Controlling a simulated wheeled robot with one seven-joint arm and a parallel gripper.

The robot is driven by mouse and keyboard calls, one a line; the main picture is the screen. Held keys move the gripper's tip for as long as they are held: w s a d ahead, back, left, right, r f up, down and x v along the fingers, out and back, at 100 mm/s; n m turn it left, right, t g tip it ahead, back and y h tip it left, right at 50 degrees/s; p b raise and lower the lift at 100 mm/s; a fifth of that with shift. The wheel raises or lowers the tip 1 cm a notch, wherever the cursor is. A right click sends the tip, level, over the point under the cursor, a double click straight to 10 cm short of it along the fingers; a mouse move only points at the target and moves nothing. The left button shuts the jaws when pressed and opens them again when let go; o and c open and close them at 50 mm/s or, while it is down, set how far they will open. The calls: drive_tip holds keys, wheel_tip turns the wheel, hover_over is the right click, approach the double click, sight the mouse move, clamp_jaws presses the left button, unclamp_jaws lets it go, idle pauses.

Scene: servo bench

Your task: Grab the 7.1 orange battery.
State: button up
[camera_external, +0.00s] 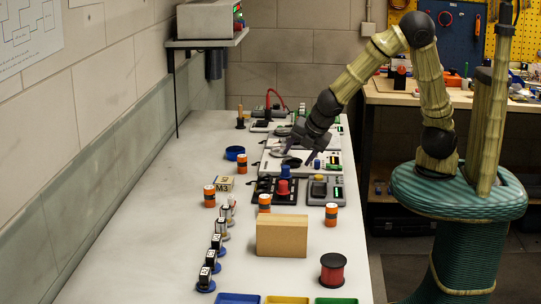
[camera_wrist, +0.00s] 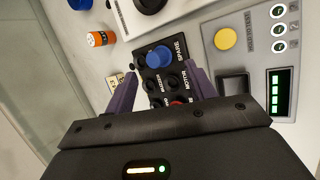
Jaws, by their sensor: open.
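Several orange batteries with dark bands stand on the bench in the external view: one at left (camera_external: 209,196), one in the middle (camera_external: 264,203) and one at right (camera_external: 331,214). Their numbers are too small to read, so I cannot tell which is 7.1. One orange battery (camera_wrist: 100,39) shows in the wrist view, at upper left, apart from my gripper. My gripper (camera_external: 288,152) is over the back part of the bench, above the panels. In the wrist view its two purple fingers (camera_wrist: 163,88) are spread with nothing held between them.
A black panel with a blue knob (camera_wrist: 160,57) lies below the fingers. A grey panel with a yellow button (camera_wrist: 225,39) is beside it. A cardboard-coloured block (camera_external: 282,236), a red spool (camera_external: 332,270) and a row of small labelled pieces (camera_external: 212,260) stand nearer the front. The left bench strip is clear.

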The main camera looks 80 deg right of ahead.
drive_tip(key=w+a+r+n+t, duration=0.1)
drive_tip(key=a+n, duration=0.1)
drive_tip(key=n, duration=0.1)
drive_tip(key=w+a+r+n+t, duration=0.1)
drive_tip(key=a+n+t, duration=0.1)
drive_tip(key=a+n, duration=0.1)
drive_tip(key=w+a+r+n+t, duration=0.1)
drive_tip(key=w+a+r+n, duration=0.1)
drive_tip(key=a+n, duration=0.1)
drive_tip(key=shift+w+n, duration=0.1)
drive_tip(key=shift+n, duration=0.3)
drive_tip(key=s+a+r+n+t+y, duration=0.15)
drive_tip(key=a+r+n+t, duration=0.25)
drive_tip(key=a+r+n, duration=0.5)
approach(265, 206)
drive_tip(key=shift+m, duration=0.4)
drive_tip(key=w+d+f, duration=0.1)
drive_tip(key=w+d, duration=0.1)
drive_tip(key=w+d+f, duration=0.1)
drive_tip(key=w, duration=0.1)
drive_tip(key=shift+f, duration=0.3)
drive_tip(key=shift+f+b, duration=0.2)
drive_tip(key=shift+b, duration=0.1)
drive_tip(key=shift+x, duration=1.1)
drive_tip(key=shift+a, duration=0.1)
